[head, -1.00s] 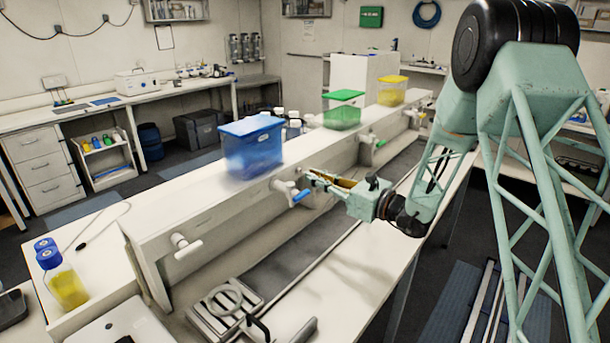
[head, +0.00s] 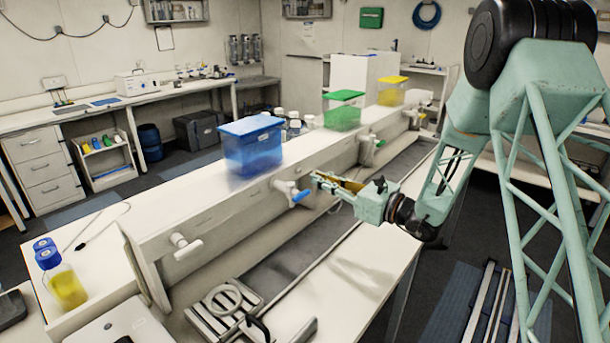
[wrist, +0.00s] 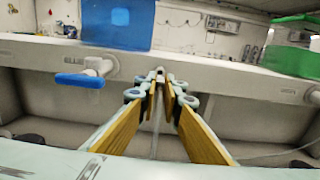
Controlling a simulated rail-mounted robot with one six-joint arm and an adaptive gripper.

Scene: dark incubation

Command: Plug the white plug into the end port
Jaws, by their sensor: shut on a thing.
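My gripper (head: 317,180) is in front of the long white bench wall, just right of a blue-handled fitting (head: 299,196). Its fingers (wrist: 160,88) are nearly closed in the wrist view. A small pale piece, seemingly the white plug (wrist: 160,73), shows between the fingertips; most of it is hidden. A white-handled fitting (head: 188,247) sticks out of the wall at its near left end. I cannot tell which opening is the end port. The blue-handled fitting also shows left of the fingers in the wrist view (wrist: 80,80).
A blue-lidded bin (head: 252,147), a green-lidded bin (head: 343,112) and a yellow-lidded bin (head: 391,92) stand on the ledge above the wall. A green-handled fitting (head: 377,143) is farther along. A metal rack (head: 225,308) lies at the near left. Below the wall is an open trough.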

